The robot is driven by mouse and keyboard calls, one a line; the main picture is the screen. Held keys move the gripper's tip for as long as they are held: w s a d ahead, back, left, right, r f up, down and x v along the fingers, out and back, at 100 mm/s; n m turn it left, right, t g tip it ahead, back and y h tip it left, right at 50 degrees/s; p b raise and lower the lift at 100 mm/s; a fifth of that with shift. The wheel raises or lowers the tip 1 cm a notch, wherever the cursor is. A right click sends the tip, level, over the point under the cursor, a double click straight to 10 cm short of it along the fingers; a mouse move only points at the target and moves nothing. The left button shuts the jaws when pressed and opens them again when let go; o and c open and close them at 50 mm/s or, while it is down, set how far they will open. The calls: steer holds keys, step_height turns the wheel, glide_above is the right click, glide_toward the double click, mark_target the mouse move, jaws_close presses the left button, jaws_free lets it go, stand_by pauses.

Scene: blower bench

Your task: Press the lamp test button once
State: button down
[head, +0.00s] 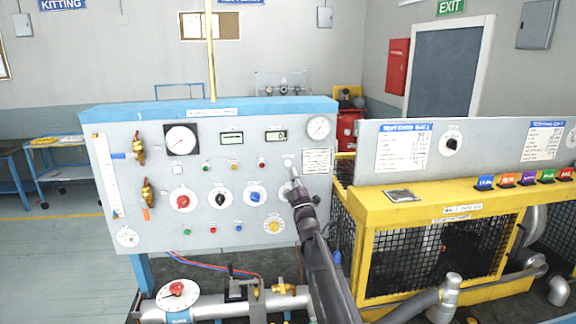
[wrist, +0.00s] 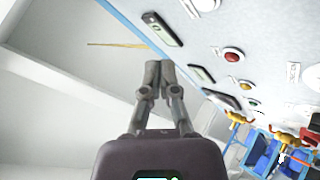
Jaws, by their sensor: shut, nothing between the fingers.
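The control panel (head: 150,215) is a light grey board with a blue top edge. A white round button (head: 288,160) sits at the right end of its lamp row, beside a white text plate; I cannot read its label, so I cannot confirm it is the lamp test button. My gripper (head: 293,178) is just below this button in the head view; contact cannot be told. In the wrist view my gripper (wrist: 160,72) is shut and empty, its tips apart from any button. A red lamp (wrist: 233,55) and a white round part (wrist: 207,4) show to the right.
A green lamp (head: 205,168), an amber lamp (head: 234,167) and a red lamp (head: 262,166) share the row. Knobs, including a blue knob (head: 255,195) and a yellow knob (head: 274,226), lie below. A yellow caged machine (head: 440,206) stands close on the right.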

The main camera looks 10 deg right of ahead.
mark_target(287, 157)
steer(key=shift+w, duration=2.65)
steer(key=shift+w, duration=0.8)
stand_by(0.5)
steer(key=shift+s, duration=0.8)
steer(key=shift+s, duration=0.15)
steer(key=s, duration=0.4)
steer(key=shift+s, duration=0.35)
stand_by(0.4)
stand_by(0.6)
